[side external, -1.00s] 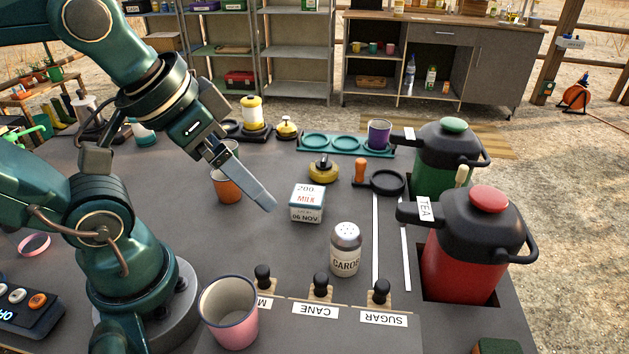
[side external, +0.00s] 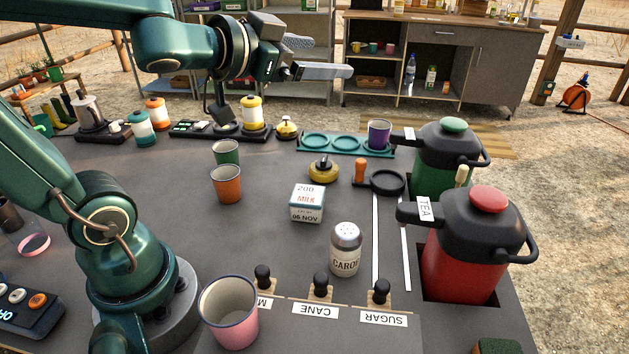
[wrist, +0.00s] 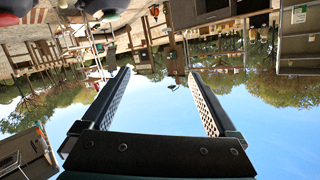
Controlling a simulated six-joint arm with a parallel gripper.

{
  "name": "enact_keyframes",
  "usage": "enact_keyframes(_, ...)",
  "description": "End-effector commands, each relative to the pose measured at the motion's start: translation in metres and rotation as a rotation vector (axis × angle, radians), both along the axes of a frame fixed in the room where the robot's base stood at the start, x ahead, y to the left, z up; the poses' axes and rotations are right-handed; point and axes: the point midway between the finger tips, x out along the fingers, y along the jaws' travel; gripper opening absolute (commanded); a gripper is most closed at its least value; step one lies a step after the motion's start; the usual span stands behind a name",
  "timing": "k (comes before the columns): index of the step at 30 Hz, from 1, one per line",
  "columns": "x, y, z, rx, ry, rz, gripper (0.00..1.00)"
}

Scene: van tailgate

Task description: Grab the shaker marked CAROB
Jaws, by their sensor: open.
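My gripper (side external: 325,72) is raised high above the back of the counter, pointing right in the side view, well apart from the shaker. In the wrist view my gripper (wrist: 155,80) has its two fingers wide apart with nothing between them. That view looks out upside down at sky, trees and shelving, and the shaker is not visible in it.
The red TEA jug (side external: 462,258) stands to the right, and an orange cup (side external: 227,186) further back left.

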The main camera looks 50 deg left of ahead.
Motion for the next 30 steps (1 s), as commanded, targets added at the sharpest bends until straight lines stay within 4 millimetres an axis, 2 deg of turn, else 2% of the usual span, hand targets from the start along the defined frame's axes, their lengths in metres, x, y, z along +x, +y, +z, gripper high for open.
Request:
enact_keyframes(2, 0.007, -0.019, -0.006, -0.003, -0.015, -0.135, 0.94)
enact_keyframes(5, 0.005, -0.045, -0.018, -0.029, -0.001, -0.304, 0.94)
enact_keyframes(11, -0.016, -0.084, -0.046, -0.117, 0.099, -0.567, 0.94)
enact_keyframes(15, -0.039, -0.104, -0.064, -0.193, 0.196, -0.718, 0.94)
enact_keyframes(17, -0.051, -0.111, -0.071, -0.23, 0.247, -0.777, 0.94)
enact_keyframes(30, -0.05, -0.111, -0.146, -0.239, 0.245, -0.766, 0.94)
